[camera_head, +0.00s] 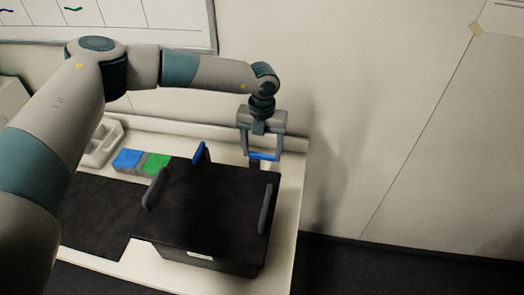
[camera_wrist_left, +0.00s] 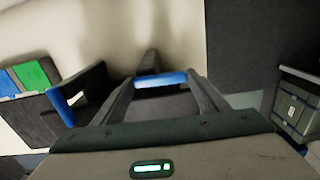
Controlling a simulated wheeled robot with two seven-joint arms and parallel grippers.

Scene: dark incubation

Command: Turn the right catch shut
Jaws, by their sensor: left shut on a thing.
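A black box (camera_head: 215,215) with a flat lid stands on the white bench. The right catch (camera_head: 263,157), with a blue bar, is at the box's far right edge. My left gripper (camera_head: 263,150) reaches down from above and is shut on this catch. In the left wrist view the blue bar (camera_wrist_left: 161,80) lies between the two fingers. The left catch (camera_head: 199,152), also blue, sticks up at the far edge, apart from the gripper; it also shows in the left wrist view (camera_wrist_left: 60,106). My right gripper is not in view.
Dark handles stand on the lid's left (camera_head: 155,188) and right (camera_head: 265,208) sides. A blue block (camera_head: 127,160) and a green block (camera_head: 157,163) lie left of the box, by a white rack (camera_head: 101,145). A dark mat (camera_head: 95,215) covers the bench at left. The wall is close behind.

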